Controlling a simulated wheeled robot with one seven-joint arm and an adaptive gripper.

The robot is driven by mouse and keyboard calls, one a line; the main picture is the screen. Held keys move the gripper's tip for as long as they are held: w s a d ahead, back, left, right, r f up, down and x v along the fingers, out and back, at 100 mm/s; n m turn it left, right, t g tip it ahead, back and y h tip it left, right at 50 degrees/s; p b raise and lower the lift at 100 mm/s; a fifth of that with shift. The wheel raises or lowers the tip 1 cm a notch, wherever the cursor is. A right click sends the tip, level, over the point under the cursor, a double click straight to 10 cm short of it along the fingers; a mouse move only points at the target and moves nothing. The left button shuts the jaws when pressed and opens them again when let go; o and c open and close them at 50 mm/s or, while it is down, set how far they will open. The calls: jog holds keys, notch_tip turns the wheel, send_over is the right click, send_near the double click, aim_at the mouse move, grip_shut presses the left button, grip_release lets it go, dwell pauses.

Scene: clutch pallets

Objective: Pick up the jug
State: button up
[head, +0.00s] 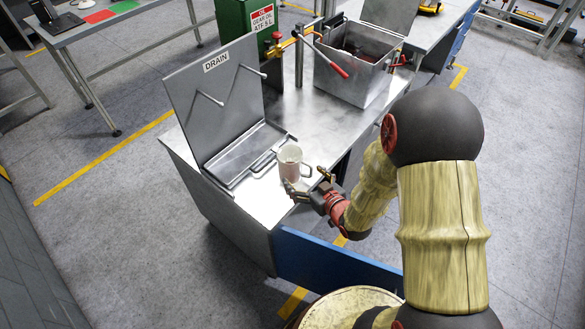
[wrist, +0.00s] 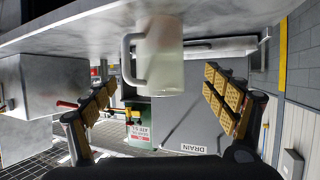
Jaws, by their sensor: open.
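The white jug (head: 290,164) stands upright on the metal workbench, just right of the drain tray, with its handle to the right. In the wrist view, which is upside down, the jug (wrist: 165,62) hangs from the top, handle to the left. My gripper (head: 307,179) is open and empty at the jug's lower right in the head view. In the wrist view its padded fingers (wrist: 160,88) stand wide apart, with the jug between them across the picture and beyond the tips. Whether a finger touches it I cannot tell.
The drain tray (head: 240,158) with a raised lid marked DRAIN (head: 213,92) is left of the jug. Behind are a metal box (head: 352,80) with an open lid, a red-handled lever (head: 331,61) and a green oil container (head: 236,25). Bare bench top lies between.

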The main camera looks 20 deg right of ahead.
jog(key=b, duration=0.2)
send_near(285, 160)
jog(key=x, duration=0.5)
jog(key=shift+c, duration=0.6)
jog(key=c, duration=1.1)
jog(key=shift+r, duration=0.1)
jog(key=shift+c, duration=0.6)
